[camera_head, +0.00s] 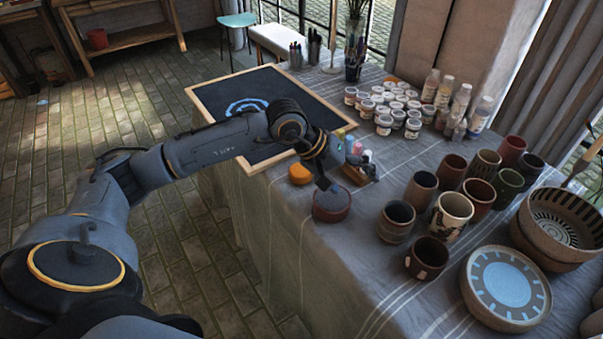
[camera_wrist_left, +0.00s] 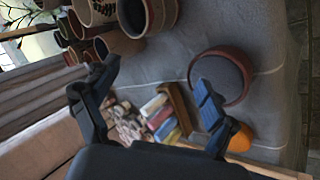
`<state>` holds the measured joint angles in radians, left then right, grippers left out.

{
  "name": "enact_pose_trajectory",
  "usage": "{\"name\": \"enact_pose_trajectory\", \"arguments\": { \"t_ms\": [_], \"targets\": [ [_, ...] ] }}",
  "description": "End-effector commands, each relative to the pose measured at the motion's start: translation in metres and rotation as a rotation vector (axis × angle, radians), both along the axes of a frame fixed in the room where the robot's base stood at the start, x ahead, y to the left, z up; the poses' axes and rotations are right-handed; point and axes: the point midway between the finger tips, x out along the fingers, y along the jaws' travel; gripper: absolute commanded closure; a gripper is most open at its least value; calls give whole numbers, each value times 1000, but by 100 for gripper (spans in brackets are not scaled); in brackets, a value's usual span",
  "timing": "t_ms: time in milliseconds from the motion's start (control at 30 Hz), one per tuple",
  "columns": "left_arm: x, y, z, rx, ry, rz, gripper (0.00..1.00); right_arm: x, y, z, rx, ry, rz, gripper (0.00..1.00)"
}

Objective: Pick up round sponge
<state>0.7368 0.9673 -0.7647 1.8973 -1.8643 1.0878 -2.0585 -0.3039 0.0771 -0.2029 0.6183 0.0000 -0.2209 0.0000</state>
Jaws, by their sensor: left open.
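The round orange sponge (camera_head: 300,173) lies on the cloth-covered table near its left edge, beside a red-brown bowl (camera_head: 331,205). In the left wrist view the sponge (camera_wrist_left: 242,137) is at the lower right, partly behind one finger. My left gripper (camera_head: 347,183) is open and empty, above the table to the right of the sponge. It also shows in the left wrist view (camera_wrist_left: 154,82), fingers wide apart. Between and beyond its fingers is a small wooden box of coloured blocks (camera_wrist_left: 163,112). My right gripper is not in view.
Several clay cups (camera_head: 452,213) stand right of the gripper. A painted plate (camera_head: 506,287) and stacked bowls (camera_head: 560,228) are at the far right. Paint jars (camera_head: 385,102) stand behind. A framed dark board (camera_head: 215,95) lies at the back left. Some cloth at the front is clear.

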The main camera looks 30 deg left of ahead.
Motion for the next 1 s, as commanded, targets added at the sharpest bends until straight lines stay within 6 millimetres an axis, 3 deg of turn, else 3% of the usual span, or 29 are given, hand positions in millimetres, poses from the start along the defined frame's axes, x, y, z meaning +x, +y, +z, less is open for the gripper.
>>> {"name": "enact_pose_trajectory", "arguments": {
  "t_ms": [33,100,200,300,433,700,1000],
  "targets": [
    [9,44,1,179,-25,-14,14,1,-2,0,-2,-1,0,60],
    [13,93,3,380,-28,-33,14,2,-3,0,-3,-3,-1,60],
    [13,141,11,565,-12,-47,14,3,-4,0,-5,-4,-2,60],
    [12,163,14,646,4,-52,14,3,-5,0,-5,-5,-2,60],
    [17,169,0,665,13,-56,14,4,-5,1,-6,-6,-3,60],
    [38,172,-47,661,12,-54,14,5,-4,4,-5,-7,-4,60],
    [47,173,-71,660,10,-56,14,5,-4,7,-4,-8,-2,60]
  ]
}}
